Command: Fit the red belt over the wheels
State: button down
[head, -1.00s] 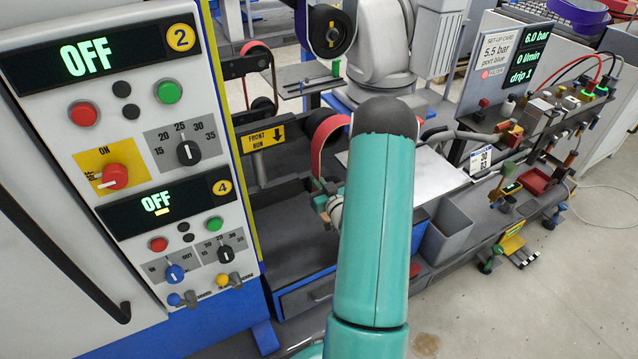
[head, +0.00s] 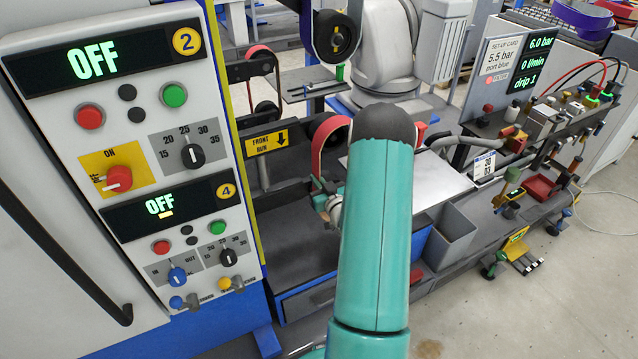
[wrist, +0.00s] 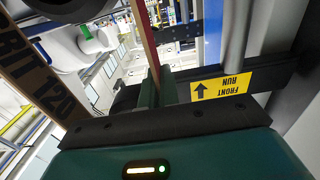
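The red belt (head: 319,150) hangs as a curved band at the dark wheel near the middle of the head view; whether it sits fully on that wheel I cannot tell. Its lower end reaches my gripper (head: 326,203), mostly hidden behind my teal arm. In the wrist view a thin red strip of belt (wrist: 146,40) runs edge-on down between the green fingers of my gripper (wrist: 158,88), which look closed on it. A black upper wheel (head: 334,36) with a yellow mark stands above. Another red-edged band (head: 262,55) shows farther back on the left.
A control panel (head: 150,130) with two OFF displays stands close on the left. A yellow FRONT RUN sign (head: 267,139) is on a dark bar beside the belt; the sign also shows in the wrist view (wrist: 220,88). A grey bin (head: 450,238) and pneumatic fittings stand right.

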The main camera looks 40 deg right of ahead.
jog(key=shift+w+d, duration=0.2)
jog(key=shift+w, duration=0.5)
jog(key=shift+w, duration=0.1)
jog(key=shift+x, duration=1.1)
jog(key=shift+w, duration=0.1)
jog(key=shift+x, duration=0.95)
jog(key=shift+f, duration=0.1)
jog(key=shift+f, duration=0.3)
jog(key=c, duration=1.3)
grip_release()
